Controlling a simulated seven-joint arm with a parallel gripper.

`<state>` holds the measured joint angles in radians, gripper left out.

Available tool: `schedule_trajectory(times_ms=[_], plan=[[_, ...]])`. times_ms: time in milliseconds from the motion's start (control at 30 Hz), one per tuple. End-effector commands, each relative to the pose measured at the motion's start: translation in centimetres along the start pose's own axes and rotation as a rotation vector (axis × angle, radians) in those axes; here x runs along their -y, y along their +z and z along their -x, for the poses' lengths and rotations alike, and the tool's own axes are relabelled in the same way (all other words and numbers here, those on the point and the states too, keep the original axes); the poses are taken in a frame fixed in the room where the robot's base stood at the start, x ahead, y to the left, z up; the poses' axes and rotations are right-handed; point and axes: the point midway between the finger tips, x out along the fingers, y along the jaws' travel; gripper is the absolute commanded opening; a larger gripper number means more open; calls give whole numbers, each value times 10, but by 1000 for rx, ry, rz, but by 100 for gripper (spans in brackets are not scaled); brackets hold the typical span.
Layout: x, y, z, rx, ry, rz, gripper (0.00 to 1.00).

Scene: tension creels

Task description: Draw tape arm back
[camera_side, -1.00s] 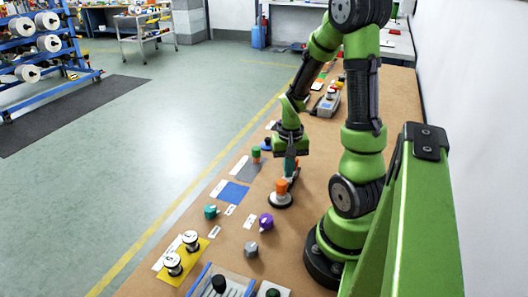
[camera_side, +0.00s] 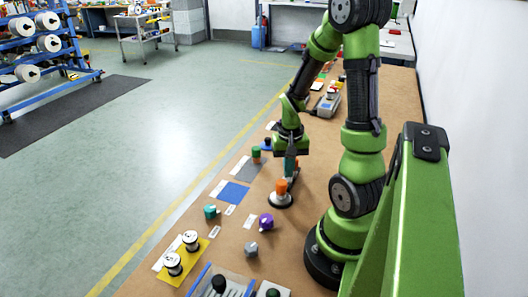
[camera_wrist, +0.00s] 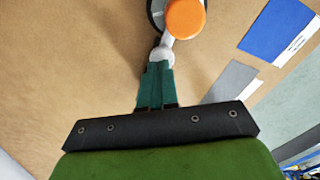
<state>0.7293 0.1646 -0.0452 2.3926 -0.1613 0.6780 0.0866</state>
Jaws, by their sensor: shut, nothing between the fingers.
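The tape arm, with a round orange knob (camera_side: 281,187) on a pale disc base, stands on the brown bench top. In the wrist view its orange knob (camera_wrist: 185,18) is at the top edge, and a short pale arm (camera_wrist: 167,42) runs from it to a whitish rounded end. My gripper (camera_wrist: 160,68) has its teal fingers together, with their tips at that whitish end. I cannot tell whether they touch it. In the side view my gripper (camera_side: 290,176) points down just behind the orange knob, partly hidden by it.
A blue pad (camera_side: 233,193) and a grey pad (camera_side: 248,169) lie to the left. A teal knob (camera_side: 211,211), a purple knob (camera_side: 266,221) and a grey knob (camera_side: 251,249) stand nearer. Two spools sit on a yellow plate (camera_side: 184,271). A grey box (camera_side: 328,105) stands farther back.

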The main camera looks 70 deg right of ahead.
Motion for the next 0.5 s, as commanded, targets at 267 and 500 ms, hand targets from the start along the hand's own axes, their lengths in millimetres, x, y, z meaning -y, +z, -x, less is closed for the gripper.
schedule_trajectory(times_ms=[267,500], plan=[[-4,-7,0,1,0,-2,0],[-8,-14,0,1,0,-3,0]])
